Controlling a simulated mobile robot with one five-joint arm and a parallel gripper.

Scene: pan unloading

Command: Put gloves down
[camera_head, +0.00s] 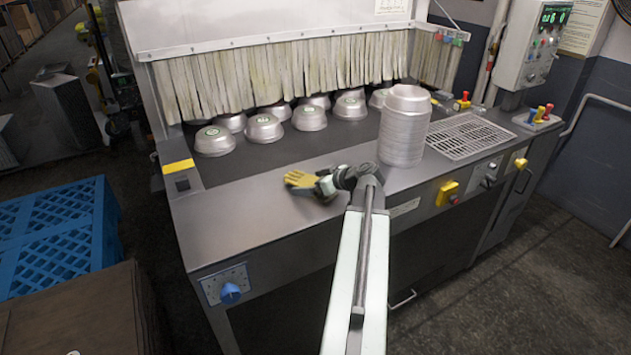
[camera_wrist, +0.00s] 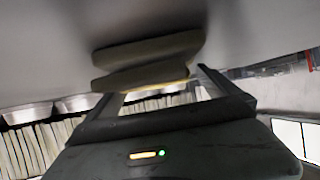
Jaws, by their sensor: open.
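The yellow gloves (camera_head: 298,179) lie on the front metal ledge of the machine, left of the pan stack. My gripper (camera_head: 322,187) is beside them at their right side, low over the ledge. Part of the gloves' right end is hidden by my gripper in the head view.
A tall stack of metal pans (camera_head: 405,125) stands right of my gripper. Several upturned pans (camera_head: 264,128) sit on the dark belt under the strip curtain (camera_head: 280,75). The ledge left of the gloves is clear.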

